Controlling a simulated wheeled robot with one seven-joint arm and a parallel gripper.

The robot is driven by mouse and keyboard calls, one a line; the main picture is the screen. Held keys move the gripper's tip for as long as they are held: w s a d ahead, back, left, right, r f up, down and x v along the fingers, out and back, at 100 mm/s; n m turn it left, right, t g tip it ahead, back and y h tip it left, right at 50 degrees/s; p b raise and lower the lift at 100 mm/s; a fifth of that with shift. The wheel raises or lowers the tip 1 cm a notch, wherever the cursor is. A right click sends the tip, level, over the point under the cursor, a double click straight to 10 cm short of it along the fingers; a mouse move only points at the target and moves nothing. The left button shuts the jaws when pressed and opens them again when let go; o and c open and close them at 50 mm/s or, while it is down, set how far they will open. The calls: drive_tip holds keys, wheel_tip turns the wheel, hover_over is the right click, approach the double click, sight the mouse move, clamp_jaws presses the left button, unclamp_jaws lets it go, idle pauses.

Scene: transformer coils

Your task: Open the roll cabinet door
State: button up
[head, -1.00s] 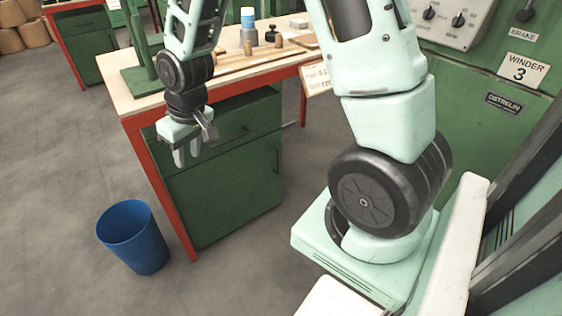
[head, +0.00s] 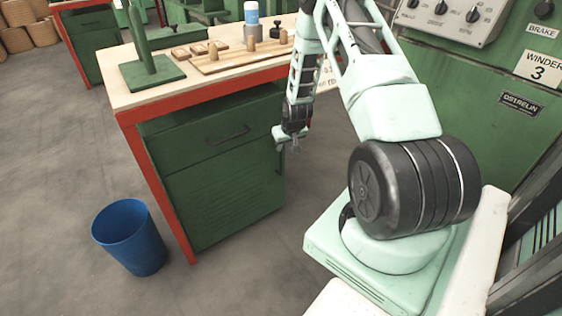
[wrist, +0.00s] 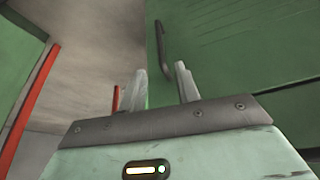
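The roll cabinet (head: 215,165) is the green cabinet under the wooden-topped bench, with a drawer above and a door (head: 220,198) below. The door looks shut, flush with the front. Its dark upright handle (wrist: 161,48) shows in the wrist view, near the door's edge; in the head view my gripper partly hides it. My gripper (head: 284,146) is at the cabinet's right front edge. In the wrist view my gripper (wrist: 161,72) is open and empty, its two pale fingers apart, with the handle beyond and between the tips. Contact does not show.
A blue bin (head: 130,238) stands on the floor left of the cabinet. The drawer has its own dark handle (head: 228,135). A green stand (head: 150,68) and wooden pieces lie on the bench top (head: 118,92). Floor in front of the cabinet is clear. A green winder panel stands at right.

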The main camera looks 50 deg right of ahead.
sight(281, 157)
drive_tip(key=b+x, duration=0.2)
drive_tip(key=x, duration=0.9)
drive_tip(key=shift+w, duration=0.15)
drive_tip(key=shift+c, duration=0.2)
clamp_jaws()
